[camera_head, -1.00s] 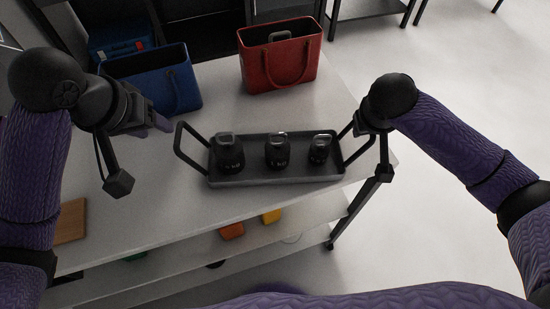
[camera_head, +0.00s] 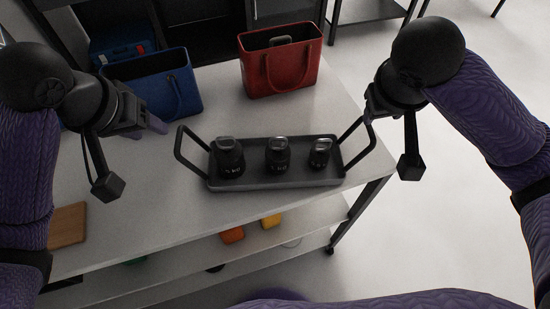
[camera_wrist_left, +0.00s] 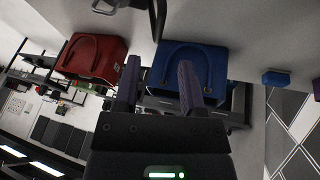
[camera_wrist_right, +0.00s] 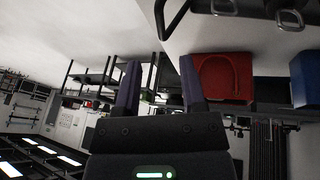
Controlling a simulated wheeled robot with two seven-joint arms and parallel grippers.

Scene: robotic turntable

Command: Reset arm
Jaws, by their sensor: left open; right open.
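My left gripper (camera_head: 150,128) is open and empty above the table, left of the tray and in front of the blue bag. Its two fingers (camera_wrist_left: 158,85) stand apart in the left wrist view. My right gripper (camera_head: 368,110) is near the tray's right handle, by the table's right edge; the head view does not show clearly whether it touches the handle. In the right wrist view its fingers (camera_wrist_right: 160,88) are apart with nothing between them. The dark tray (camera_head: 275,182) rests on the table and holds three black kettlebell-shaped weights (camera_head: 279,156).
A red bag (camera_head: 281,65) and a blue bag (camera_head: 165,85) stand at the table's back. A brown board (camera_head: 68,225) lies at the left. A lower shelf (camera_head: 190,262) holds orange and yellow items. Floor is clear right of the white table (camera_head: 120,215).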

